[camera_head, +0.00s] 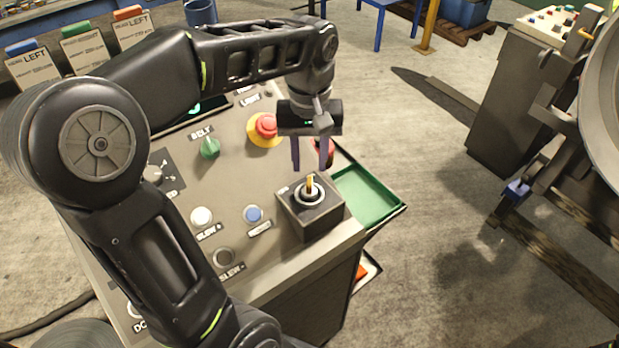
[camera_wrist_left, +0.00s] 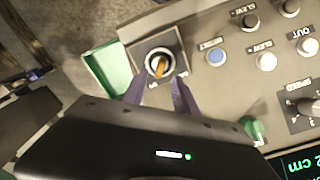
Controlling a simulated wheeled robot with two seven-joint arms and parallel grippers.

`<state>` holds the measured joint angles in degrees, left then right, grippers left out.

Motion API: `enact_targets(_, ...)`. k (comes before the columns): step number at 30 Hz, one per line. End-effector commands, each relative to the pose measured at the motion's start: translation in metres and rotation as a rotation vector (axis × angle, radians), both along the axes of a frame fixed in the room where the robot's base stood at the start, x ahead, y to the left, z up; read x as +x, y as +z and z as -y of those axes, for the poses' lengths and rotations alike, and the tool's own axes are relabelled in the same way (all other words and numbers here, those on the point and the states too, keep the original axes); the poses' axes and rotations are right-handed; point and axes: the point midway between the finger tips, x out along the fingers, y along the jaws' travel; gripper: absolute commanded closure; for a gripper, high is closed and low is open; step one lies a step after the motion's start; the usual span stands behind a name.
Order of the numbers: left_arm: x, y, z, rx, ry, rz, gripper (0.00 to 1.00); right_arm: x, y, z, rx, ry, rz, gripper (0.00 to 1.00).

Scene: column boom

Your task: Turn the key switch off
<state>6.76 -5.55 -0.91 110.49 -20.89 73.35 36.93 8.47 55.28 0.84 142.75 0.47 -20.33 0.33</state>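The key switch (camera_head: 309,193) sits on a dark raised box at the right front corner of the grey control console (camera_head: 185,235). Its yellow key stands up from a round silver collar. It also shows in the left wrist view (camera_wrist_left: 160,65), with the key just beyond the fingertips. My left gripper (camera_head: 310,166) points down above the switch, its two purple fingers apart with nothing between them. In the left wrist view the fingers (camera_wrist_left: 158,92) are spread on either side below the collar and appear clear of the key. My right gripper is not in view.
A red emergency button (camera_head: 264,127) on a yellow base, a green belt knob (camera_head: 209,148), and white (camera_head: 201,217) and blue (camera_head: 253,214) buttons stand near the switch. A green tray (camera_head: 368,195) hangs at the console's right side. Open floor lies further right.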

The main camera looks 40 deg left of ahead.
Motion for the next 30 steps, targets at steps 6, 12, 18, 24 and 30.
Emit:
enact_targets(6,-0.001,-0.033,0.0,0.0,0.0,-0.005,0.66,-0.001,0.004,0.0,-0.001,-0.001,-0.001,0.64)
enact_targets(12,-0.001,-0.058,0.0,-0.001,0.0,-0.003,0.66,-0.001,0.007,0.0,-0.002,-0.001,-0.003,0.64)
enact_targets(18,-0.001,-0.065,0.0,-0.001,0.0,-0.001,0.66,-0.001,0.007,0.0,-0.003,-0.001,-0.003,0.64)
enact_targets(24,0.0,-0.065,0.0,0.0,0.0,0.0,0.69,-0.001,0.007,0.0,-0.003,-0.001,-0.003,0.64)
enact_targets(30,0.0,-0.065,0.0,0.0,0.0,0.0,0.85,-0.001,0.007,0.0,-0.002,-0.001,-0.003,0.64)
